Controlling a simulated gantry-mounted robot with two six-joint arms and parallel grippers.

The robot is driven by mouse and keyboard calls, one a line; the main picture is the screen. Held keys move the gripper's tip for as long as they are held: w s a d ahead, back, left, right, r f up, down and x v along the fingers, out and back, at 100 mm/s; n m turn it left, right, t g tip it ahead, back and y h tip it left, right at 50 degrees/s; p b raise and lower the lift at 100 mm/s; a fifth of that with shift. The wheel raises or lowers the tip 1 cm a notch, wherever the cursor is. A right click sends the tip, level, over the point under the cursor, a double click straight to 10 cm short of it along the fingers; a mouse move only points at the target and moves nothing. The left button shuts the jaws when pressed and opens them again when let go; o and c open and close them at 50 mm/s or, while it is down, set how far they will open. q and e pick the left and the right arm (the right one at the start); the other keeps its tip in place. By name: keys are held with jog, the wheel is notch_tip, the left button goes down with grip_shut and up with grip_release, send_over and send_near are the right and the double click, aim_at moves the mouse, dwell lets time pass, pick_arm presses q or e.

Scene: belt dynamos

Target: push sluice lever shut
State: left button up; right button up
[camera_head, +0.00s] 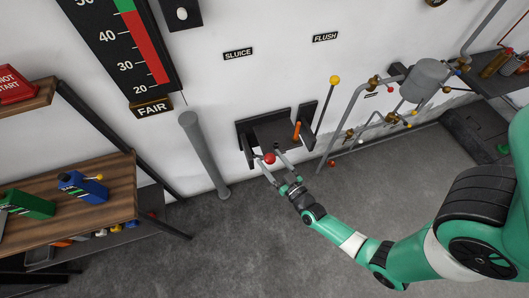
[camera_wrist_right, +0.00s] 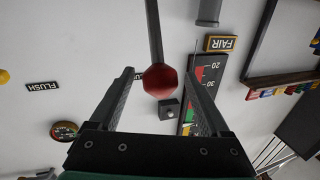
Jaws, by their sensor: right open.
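The sluice lever ends in a red ball knob (camera_head: 269,158) in front of a dark wall housing (camera_head: 268,132), below the SLUICE sign (camera_head: 238,54). In the right wrist view the red knob (camera_wrist_right: 160,81) hangs at the end of a dark rod (camera_wrist_right: 154,32). My right gripper (camera_head: 271,163) is open, with its fingers spread on either side of the knob. In the right wrist view the gripper (camera_wrist_right: 159,73) shows gaps between the knob and both fingers. My left gripper is not in view.
A yellow-knobbed lever (camera_head: 334,80) stands right of the housing, and an orange handle (camera_head: 297,131) sits at its right side. Grey pipes with valves (camera_head: 350,112) lie farther right. A grey post (camera_head: 204,153) stands to the left, beyond it a wooden shelf (camera_head: 110,180). The floor in front is clear.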

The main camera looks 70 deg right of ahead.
jog(key=x, duration=0.4)
jog(key=shift+w+d, duration=0.1)
grip_shut()
jog(key=shift+r, duration=0.1)
dwell(0.3)
